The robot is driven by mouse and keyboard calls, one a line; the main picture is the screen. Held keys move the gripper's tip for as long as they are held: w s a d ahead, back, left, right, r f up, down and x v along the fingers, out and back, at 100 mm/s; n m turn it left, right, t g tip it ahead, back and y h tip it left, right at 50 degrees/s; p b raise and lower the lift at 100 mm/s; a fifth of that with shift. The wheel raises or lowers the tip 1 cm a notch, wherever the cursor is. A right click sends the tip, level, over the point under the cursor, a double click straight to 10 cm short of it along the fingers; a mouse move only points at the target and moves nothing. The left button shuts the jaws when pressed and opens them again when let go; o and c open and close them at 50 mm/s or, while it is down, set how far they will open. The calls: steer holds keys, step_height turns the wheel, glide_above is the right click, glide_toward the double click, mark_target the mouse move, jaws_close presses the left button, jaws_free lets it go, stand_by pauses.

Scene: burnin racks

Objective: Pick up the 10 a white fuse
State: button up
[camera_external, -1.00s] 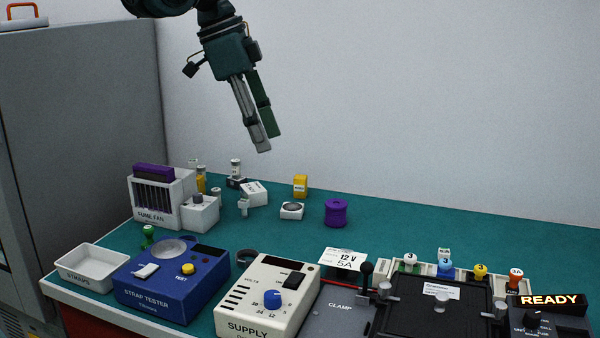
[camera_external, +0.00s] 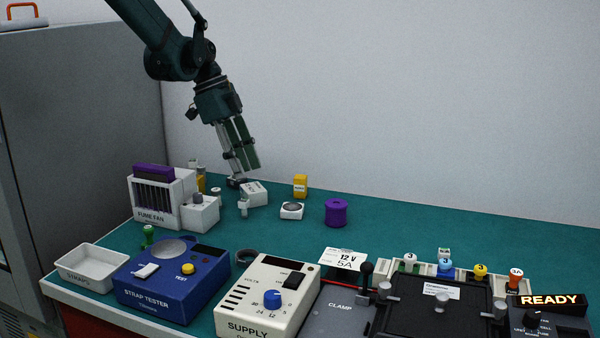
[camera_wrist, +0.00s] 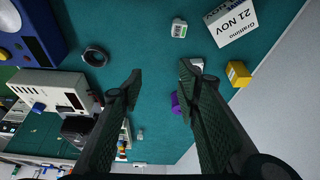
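A small white piece with a cap, which looks like a white fuse (camera_external: 243,208), stands on the green mat at the back, in front of the white calendar block. What seems to be the same piece shows at the top of the wrist view (camera_wrist: 179,28), with a label too small to read. My gripper (camera_external: 240,178) is above the back of the mat, pointing down, near the calendar block. In the wrist view my gripper (camera_wrist: 162,72) is open, with bare mat between its fingertips. The white piece lies beyond the fingertips, untouched.
Near the gripper are the calendar block (camera_external: 254,193), a yellow box (camera_external: 300,186), a white dish (camera_external: 291,211) and a purple spool (camera_external: 336,212). The fume fan (camera_external: 157,199) stands left. A white knob (camera_external: 409,260) stands among coloured ones at right. The mat's middle is clear.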

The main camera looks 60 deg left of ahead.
steer(key=m, duration=0.1)
glide_above(243, 200)
steer(key=s+a, duration=0.2)
steer(key=shift+h, duration=0.3)
step_height(243, 200, down, 5)
steer(key=shift+f+b, duration=0.1)
steer(key=shift+b, duration=0.2)
steer(key=shift+x, duration=1.3)
steer(key=shift+x, duration=2.65)
steer(key=c, duration=0.9)
